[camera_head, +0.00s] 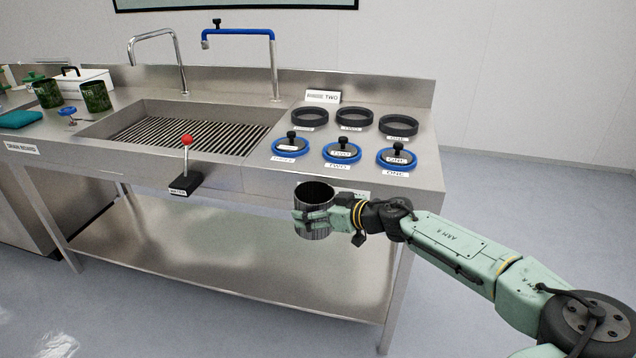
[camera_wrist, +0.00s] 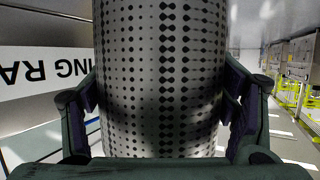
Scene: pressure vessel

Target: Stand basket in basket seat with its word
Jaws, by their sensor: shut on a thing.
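My gripper (camera_head: 311,222) is shut on the basket (camera_head: 315,190), an upright open-topped metal cylinder with perforated walls. It is held in the air in front of the bench's front edge. In the wrist view the basket (camera_wrist: 160,60) fills the middle between both fingers; no word shows on it. Three black rings stand at the back of the bench's right part: left (camera_head: 310,123), middle (camera_head: 354,124) and right (camera_head: 398,132). The middle label looks like TWO and the right ONE; the left is hard to read. A placard (camera_head: 322,96) behind them ends in TWO.
Three blue rings with black knobbed lids, left (camera_head: 290,156), middle (camera_head: 342,161) and right (camera_head: 397,167), stand before the black rings. A grated sink (camera_head: 190,132), faucets and a red-knobbed lever (camera_head: 187,141) lie left. Green containers (camera_head: 95,96) stand far left.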

